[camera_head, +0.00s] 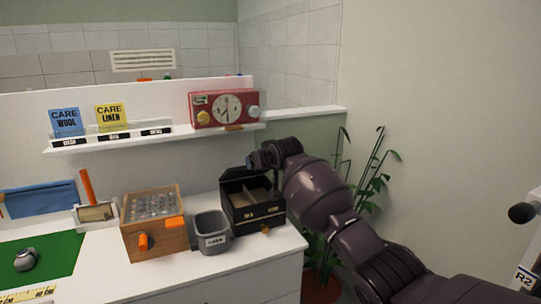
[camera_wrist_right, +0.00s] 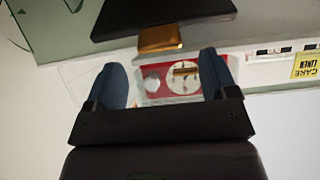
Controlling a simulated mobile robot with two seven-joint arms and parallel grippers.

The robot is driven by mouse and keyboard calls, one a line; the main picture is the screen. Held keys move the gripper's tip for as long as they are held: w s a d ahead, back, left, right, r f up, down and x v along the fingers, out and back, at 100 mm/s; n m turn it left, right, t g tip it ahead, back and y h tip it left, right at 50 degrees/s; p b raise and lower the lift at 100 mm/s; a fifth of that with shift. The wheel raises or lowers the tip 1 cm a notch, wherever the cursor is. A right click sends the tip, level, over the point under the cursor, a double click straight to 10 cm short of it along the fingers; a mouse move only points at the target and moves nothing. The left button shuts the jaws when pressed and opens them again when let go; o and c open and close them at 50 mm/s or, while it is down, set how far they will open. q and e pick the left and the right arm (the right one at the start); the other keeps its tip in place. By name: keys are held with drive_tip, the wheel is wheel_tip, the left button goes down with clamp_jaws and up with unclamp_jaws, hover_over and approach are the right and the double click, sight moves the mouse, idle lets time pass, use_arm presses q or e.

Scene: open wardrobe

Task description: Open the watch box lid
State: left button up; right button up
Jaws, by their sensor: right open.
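The black watch box (camera_head: 258,217) stands at the right end of the white counter. Its lid (camera_head: 236,184) is raised at the back, and the divided inside shows. My right gripper (camera_head: 257,161) is by the lid's upper edge. In the right wrist view, my right gripper (camera_wrist_right: 168,80) has its two blue-grey fingers spread apart. A gold tab (camera_wrist_right: 160,39) on the dark lid edge (camera_wrist_right: 160,14) lies just beyond the fingertips, and nothing is gripped. My left gripper is not in view.
A grey bin (camera_head: 212,228) and a wooden case with a clear top (camera_head: 153,238) stand left of the box. A red clock radio (camera_head: 224,108) sits on the shelf above. A potted plant (camera_head: 370,170) is behind my right arm.

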drive_tip(key=p+v, duration=0.1)
drive_tip(key=v, duration=0.5)
idle(0.3)
